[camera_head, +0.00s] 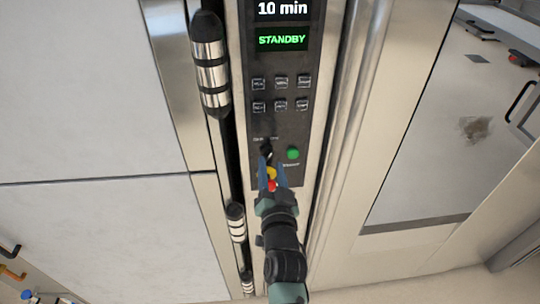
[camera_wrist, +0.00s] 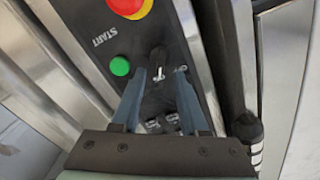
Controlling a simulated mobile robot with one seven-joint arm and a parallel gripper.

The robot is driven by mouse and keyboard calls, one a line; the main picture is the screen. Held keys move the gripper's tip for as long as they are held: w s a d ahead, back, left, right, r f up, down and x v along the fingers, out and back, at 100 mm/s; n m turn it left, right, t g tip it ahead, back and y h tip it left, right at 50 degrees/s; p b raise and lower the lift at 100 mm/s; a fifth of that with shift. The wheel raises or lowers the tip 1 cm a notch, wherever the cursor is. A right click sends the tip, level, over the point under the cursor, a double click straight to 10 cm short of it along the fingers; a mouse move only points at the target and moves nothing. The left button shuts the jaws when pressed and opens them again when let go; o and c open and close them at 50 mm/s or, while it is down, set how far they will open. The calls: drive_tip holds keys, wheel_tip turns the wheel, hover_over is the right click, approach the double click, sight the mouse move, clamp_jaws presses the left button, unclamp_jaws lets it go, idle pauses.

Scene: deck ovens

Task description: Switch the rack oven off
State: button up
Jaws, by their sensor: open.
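The rack oven's dark control panel (camera_head: 284,120) is upright in the head view. Its displays read "10 min" and, in green, "STANDBY" (camera_head: 282,40). A small black rotary switch (camera_head: 266,148) sits low on the panel, with a white mark in the wrist view (camera_wrist: 158,60). My gripper (camera_head: 272,163) is open with blue fingers. In the wrist view the switch shows between its fingertips (camera_wrist: 160,76); I cannot tell whether they touch it. The gripper partly hides the panel's lower end.
A green START button (camera_head: 293,153) is right of the switch; it also shows in the wrist view (camera_wrist: 119,66). A red and yellow emergency stop (camera_wrist: 130,6) is close by. Several grey buttons (camera_head: 281,83) sit higher. A long door handle (camera_head: 211,65) stands left of the panel.

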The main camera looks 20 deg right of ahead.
sight(269, 156)
drive_tip(key=shift+x, duration=1.55)
drive_tip(key=shift+c, duration=0.3)
clamp_jaws()
